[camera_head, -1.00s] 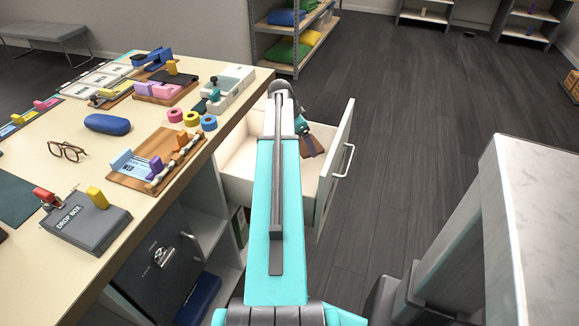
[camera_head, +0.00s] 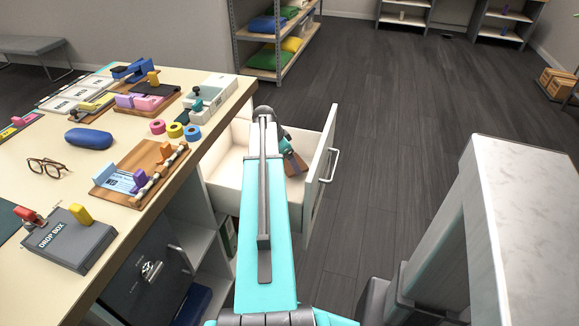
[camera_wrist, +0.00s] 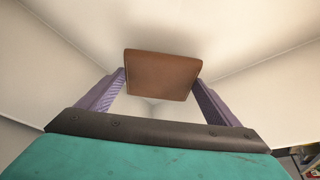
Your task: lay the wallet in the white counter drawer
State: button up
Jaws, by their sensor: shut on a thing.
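The wallet (camera_wrist: 162,75) is brown and flat. In the wrist view it sits between the two purple fingers of my gripper (camera_wrist: 158,92), which is shut on it. In the head view the wallet (camera_head: 297,164) shows as a small brown piece beyond my arm, over the open white counter drawer (camera_head: 225,172). The drawer's pale inner walls surround the wallet in the wrist view. I cannot tell whether the wallet touches the drawer floor. My arm hides the middle of the drawer in the head view.
The drawer's front panel with its handle (camera_head: 331,165) stands to the right of my arm. The counter (camera_head: 110,200) at left holds glasses, a blue case, tape rolls and a drop box (camera_head: 68,240). A pale marble-topped stand (camera_head: 520,200) is at right. Dark floor is clear between.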

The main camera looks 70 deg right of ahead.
aim_at(288, 164)
jog(key=shift+f, duration=1.45)
jog(key=shift+f, duration=0.15)
jog(key=o, duration=1)
jog(key=shift+v, duration=6.2)
jog(key=shift+d, duration=0.1)
